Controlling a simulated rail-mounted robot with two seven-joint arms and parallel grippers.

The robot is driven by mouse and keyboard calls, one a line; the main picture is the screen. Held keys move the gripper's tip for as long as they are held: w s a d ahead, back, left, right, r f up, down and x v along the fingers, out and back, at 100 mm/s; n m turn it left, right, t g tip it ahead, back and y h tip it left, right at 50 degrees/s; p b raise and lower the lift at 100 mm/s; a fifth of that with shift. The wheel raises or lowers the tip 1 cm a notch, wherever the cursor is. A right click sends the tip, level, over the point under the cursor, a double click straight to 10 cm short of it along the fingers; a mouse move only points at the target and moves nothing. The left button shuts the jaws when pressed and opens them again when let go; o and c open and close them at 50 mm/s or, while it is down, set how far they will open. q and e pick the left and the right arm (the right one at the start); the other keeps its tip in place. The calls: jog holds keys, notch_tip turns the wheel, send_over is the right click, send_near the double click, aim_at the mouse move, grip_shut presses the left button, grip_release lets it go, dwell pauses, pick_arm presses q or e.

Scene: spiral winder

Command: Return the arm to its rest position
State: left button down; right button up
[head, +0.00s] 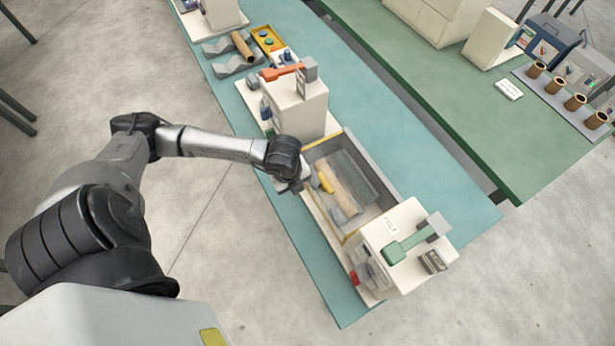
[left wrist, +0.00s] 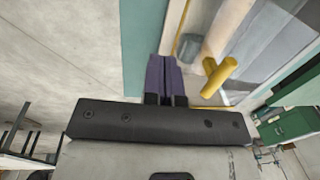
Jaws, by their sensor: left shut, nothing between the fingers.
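My left arm comes in from the left in the head view. Its gripper (head: 303,186) hangs over the near-left edge of the winder's open trough (head: 318,212). The wrist hides much of the gripper there. In the left wrist view the two dark purple fingers (left wrist: 163,76) lie together, shut and empty. A yellow handle (head: 325,181) stands in the trough just right of the gripper, and it also shows in the left wrist view (left wrist: 220,73), apart from the fingers. My right gripper is in neither view.
A cream housing with an orange lever (head: 283,72) stands beyond the trough, another with a green lever (head: 413,243) at its near end. The teal bench (head: 440,185) has bare room on its right. A green bench (head: 400,75) holds several brown tubes. Open floor (head: 215,215) lies left.

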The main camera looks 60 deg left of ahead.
pick_arm(q)
jog(key=shift+s+a+r, duration=0.1)
jog(key=shift+s+r, duration=0.15)
jog(key=shift+s, duration=0.5)
jog(key=shift+s+a+r, duration=0.1)
jog(key=shift+s+r, duration=0.2)
jog(key=shift+s, duration=0.4)
jog(key=shift+s+a+r, duration=0.1)
jog(key=shift+s+r, duration=0.15)
jog(key=shift+s, duration=0.5)
